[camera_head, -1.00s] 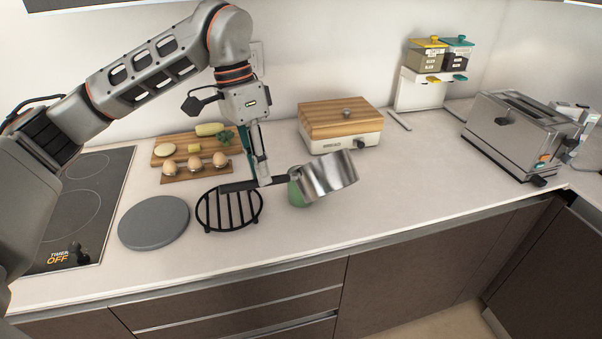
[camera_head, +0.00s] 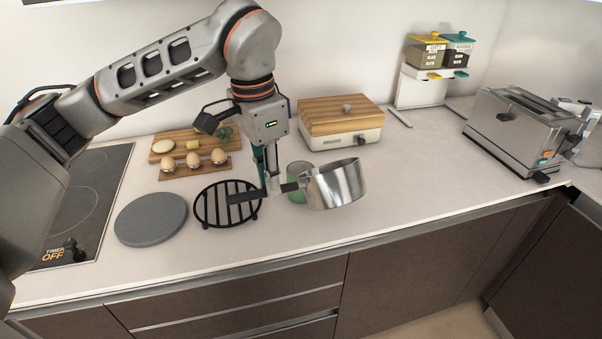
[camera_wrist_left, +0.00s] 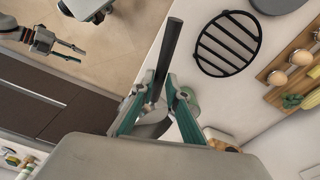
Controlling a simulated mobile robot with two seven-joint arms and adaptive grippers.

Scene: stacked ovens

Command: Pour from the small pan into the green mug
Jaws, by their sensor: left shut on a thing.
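My left gripper (camera_head: 272,188) is shut on the black handle of the small pan (camera_head: 338,186). The pan is shiny metal, held above the counter and somewhat tilted; its inside is hidden. The green mug (camera_head: 299,178) stands on the counter behind the handle and the pan's left side, which cover part of it. In the left wrist view, the fingers (camera_wrist_left: 160,88) close around the handle, and the pan body (camera_wrist_left: 152,127) is partly hidden behind them. My right gripper (camera_wrist_left: 76,54) shows only in that view, open and empty, well away from the pan.
A black round trivet (camera_head: 228,204) and a grey disc (camera_head: 151,219) lie left of the pan. Eggs on a wooden holder (camera_head: 195,170) stand behind. A wooden-lidded appliance (camera_head: 341,124) is behind the mug; a toaster (camera_head: 522,130) is far right. Counter right of the pan is clear.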

